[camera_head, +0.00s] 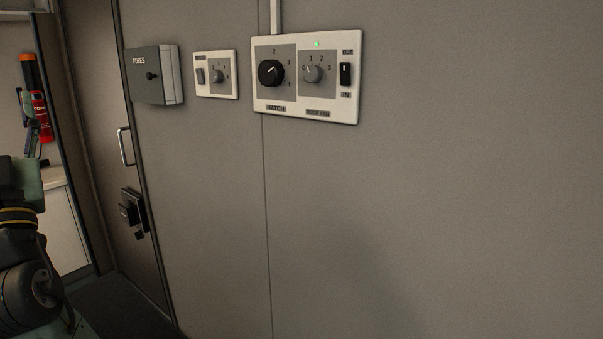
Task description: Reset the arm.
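Part of my arm (24,240) shows at the left edge, in dark and green links with a yellow band. A small dark, slanted piece (31,140) rises just above it, in front of the lower part of a red fire extinguisher. It may be the end of my gripper, but I cannot tell. No open or shut fingers can be made out, and nothing held can be seen. The rest of the arm is cut off by the picture's edge.
A white switch panel (345,108) with two knobs and a lit green lamp is on the grey wall, beside a smaller panel (229,91) and a fuse box (145,87). A door (110,150) with a handle stands left. The fire extinguisher (40,108) is beyond it.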

